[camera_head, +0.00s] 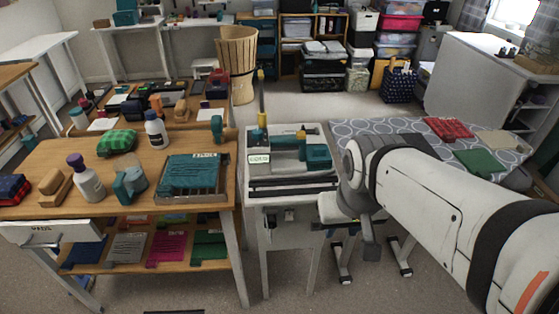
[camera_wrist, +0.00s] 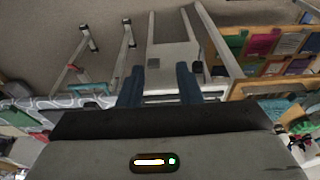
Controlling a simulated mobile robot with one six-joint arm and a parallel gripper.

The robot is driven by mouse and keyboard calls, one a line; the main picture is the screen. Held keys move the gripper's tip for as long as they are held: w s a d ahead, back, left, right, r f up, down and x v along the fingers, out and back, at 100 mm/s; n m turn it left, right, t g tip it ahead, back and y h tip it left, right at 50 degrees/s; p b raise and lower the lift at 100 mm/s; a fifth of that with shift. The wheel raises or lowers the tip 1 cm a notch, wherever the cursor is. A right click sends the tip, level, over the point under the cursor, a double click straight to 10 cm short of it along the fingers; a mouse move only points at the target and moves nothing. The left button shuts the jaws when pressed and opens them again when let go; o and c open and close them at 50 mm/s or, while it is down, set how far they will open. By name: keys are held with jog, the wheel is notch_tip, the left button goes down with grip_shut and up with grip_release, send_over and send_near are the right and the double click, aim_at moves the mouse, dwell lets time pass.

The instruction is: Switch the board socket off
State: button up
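In the wrist view, which is turned over, a small dark fitting (camera_wrist: 153,62) shows on the white stand beyond my fingers. My gripper (camera_wrist: 159,78) is open, with two blue fingers apart and nothing between them. It is short of the stand front, not visibly touching it. In the head view, its fingers cannot be made out clearly.
A wooden table (camera_head: 60,160) with bottles and a teal book or box (camera_head: 192,175) stands left of the stand. An ironing board (camera_head: 400,128) with folded cloths is behind my arm at right. The floor (camera_head: 200,280) in front is mostly clear.

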jog(key=shift+a+f, duration=0.1)
jog(key=shift+f, duration=0.25)
jog(key=shift+c, duration=0.8)
jog(key=a+f+m+g+y+b, duration=0.1)
jog(key=f+m, duration=0.2)
jog(key=a+f+m+g+y+b, duration=0.1)
jog(key=f+m+y, duration=0.1)
jog(key=f+m, duration=0.1)
jog(key=a+f+m+g+y+b, duration=0.1)
jog(key=a+f+m+b, duration=0.1)
jog(key=f+m, duration=0.1)
jog(key=shift+f+m+g+y, duration=0.3)
jog(key=shift+m+y, duration=0.1)
jog(key=shift+m, duration=0.5)
grip_shut()
jog(key=w+f+m+t+y+b, duration=0.35)
jog(key=w+f+m, duration=0.2)
jog(key=m, duration=0.65)
jog(key=w+f+m+t+y+b, duration=0.25)
jog(key=w+f+m+y, duration=0.3)
jog(key=m, duration=0.65)
jog(key=w+d+f+m+t+h+b, duration=0.2)
jog(key=d+f+m+t, duration=0.3)
jog(key=m, duration=0.7)
notch_tip(320, 180, down, 3)
jog(key=shift+w+d+r+t+h, duration=0.2)
jog(key=shift+w+d+t+h, duration=0.15)
jog(key=shift+w+d, duration=0.55)
jog(key=shift+a, duration=0.1)
